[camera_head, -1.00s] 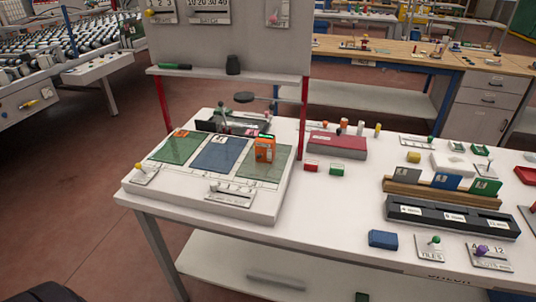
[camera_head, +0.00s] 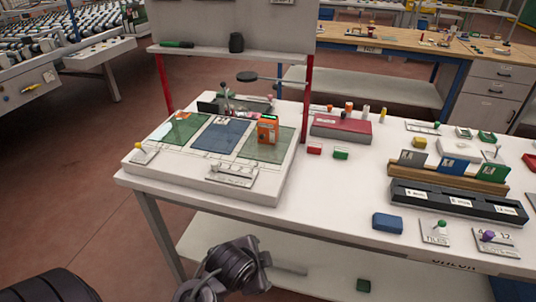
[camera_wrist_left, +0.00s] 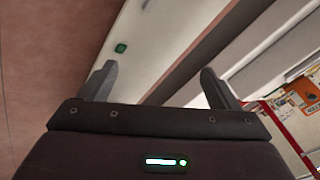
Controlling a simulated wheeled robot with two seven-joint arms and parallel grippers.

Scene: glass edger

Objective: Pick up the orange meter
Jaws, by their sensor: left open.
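My left arm reaches in low at the front, below the table's front edge and well away from the meter. In the left wrist view my left gripper (camera_wrist_left: 158,84) is open, with its two fingers apart and nothing between them. In the head view its fingers are not clear. My right gripper is not in view.
Red posts (camera_head: 306,95) carry an upright panel and shelf behind the board. A red box (camera_head: 340,127) and small blocks lie to the right. The table's front edge lies between my gripper and the board.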

